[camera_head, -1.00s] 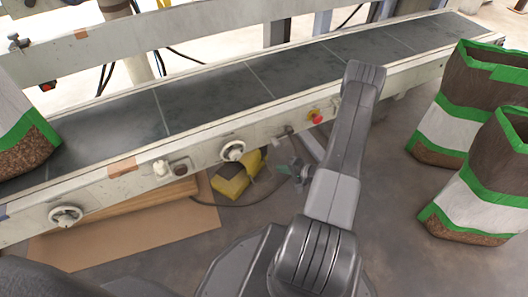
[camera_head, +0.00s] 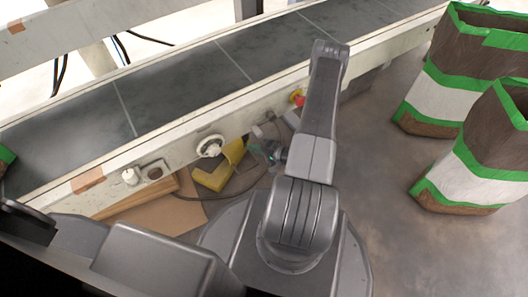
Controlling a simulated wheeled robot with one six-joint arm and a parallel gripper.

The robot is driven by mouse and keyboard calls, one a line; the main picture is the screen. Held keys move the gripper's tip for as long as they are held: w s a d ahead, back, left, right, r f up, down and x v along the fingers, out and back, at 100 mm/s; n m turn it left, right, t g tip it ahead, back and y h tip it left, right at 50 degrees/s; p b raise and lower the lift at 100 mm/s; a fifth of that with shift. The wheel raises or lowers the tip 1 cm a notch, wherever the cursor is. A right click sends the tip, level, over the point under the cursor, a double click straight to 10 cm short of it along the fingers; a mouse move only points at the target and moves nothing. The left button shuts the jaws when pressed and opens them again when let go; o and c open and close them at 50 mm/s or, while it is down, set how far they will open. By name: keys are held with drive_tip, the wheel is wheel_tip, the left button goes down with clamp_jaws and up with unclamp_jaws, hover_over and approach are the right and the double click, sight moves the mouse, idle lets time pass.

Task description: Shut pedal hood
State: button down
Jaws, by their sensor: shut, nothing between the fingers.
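The yellow foot pedal unit (camera_head: 212,179) sits on the floor under the conveyor's near side rail. A yellow flap, which looks like its hood (camera_head: 234,151), stands up at its upper right, apparently raised. A dark area shows between the two. My gripper (camera_head: 266,152) is small in view, low beside the rail, just right of the yellow flap. It looks shut and empty. I cannot tell whether it touches the hood; its fingertips are hard to make out.
The conveyor belt (camera_head: 182,80) runs diagonally above the pedal. Its rail carries a white knob (camera_head: 210,146) and a red emergency button (camera_head: 297,97). A dark cable (camera_head: 245,188) loops on the floor. Cardboard (camera_head: 165,215) lies left; open bags (camera_head: 480,165) stand right, with bare floor between.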

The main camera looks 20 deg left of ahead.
drive_tip(key=x, duration=0.2)
drive_tip(key=r+b+x, duration=0.1)
drive_tip(key=x, duration=0.2)
drive_tip(key=shift+w+a+b, duration=0.1)
drive_tip(key=shift+a+b, duration=0.2)
drive_tip(key=shift+a, duration=0.15)
drive_tip(key=w+a, duration=0.2)
drive_tip(key=shift+w+a, duration=0.1)
drive_tip(key=shift+a, duration=0.2)
drive_tip(key=shift+d, duration=0.1)
